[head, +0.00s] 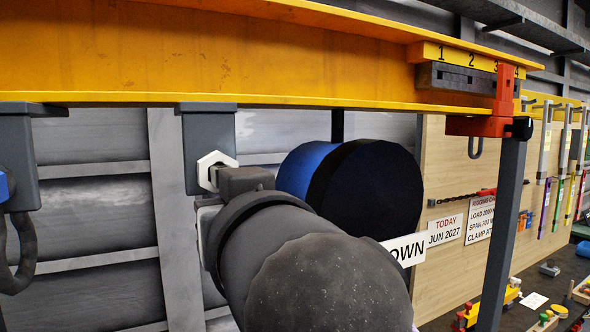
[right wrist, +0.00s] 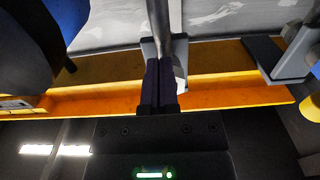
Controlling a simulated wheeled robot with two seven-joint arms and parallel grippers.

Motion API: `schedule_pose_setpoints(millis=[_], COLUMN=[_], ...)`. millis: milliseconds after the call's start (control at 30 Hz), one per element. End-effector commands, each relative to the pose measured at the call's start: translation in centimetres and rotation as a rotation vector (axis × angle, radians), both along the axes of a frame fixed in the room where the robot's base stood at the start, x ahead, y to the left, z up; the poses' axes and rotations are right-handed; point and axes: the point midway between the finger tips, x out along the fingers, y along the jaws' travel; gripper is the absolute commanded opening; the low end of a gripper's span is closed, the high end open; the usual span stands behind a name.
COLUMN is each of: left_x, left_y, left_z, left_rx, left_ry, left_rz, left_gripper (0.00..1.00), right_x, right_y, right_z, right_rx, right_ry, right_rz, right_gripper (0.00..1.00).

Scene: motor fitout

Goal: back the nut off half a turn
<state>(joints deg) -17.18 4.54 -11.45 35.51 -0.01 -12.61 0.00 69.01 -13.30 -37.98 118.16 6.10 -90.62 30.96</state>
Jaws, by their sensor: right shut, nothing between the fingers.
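The white hex nut (head: 213,163) is on the side of a grey beam clamp (head: 207,125) that hangs under the yellow beam (head: 200,60). My right gripper (head: 245,180) is right at the nut, its dark arm covering the area below and to the right. In the right wrist view the right gripper's two dark fingers (right wrist: 161,80) are shut together and empty, with a grey metal bar (right wrist: 162,22) beyond them. A white sliver of the nut (right wrist: 181,75) shows beside the fingers. Whether they touch it is unclear. My left gripper is not in view.
Another grey clamp (head: 18,150) with a dark shackle hangs at the left. A blue and black cylinder (head: 310,165) is behind my right arm. A red stop (head: 503,95) sits on the beam by a numbered scale. A grey post (head: 503,220) stands at right.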

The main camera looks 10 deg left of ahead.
Motion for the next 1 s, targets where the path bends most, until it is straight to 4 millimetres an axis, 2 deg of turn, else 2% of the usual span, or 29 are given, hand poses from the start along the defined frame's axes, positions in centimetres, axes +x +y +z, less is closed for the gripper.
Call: schedule_pose_setpoints(millis=[733,1000], left_x=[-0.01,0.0], left_y=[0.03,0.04], left_z=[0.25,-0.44], left_rx=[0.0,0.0], left_ry=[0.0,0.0], left_rz=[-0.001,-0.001], left_gripper=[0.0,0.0], right_x=[0.44,0.43], right_y=[-0.68,-1.06], right_z=[0.33,-0.53], right_rx=[0.002,0.001], right_ry=[-0.003,-0.003], right_rz=[0.0,0.0], right_gripper=[0.0,0.0])
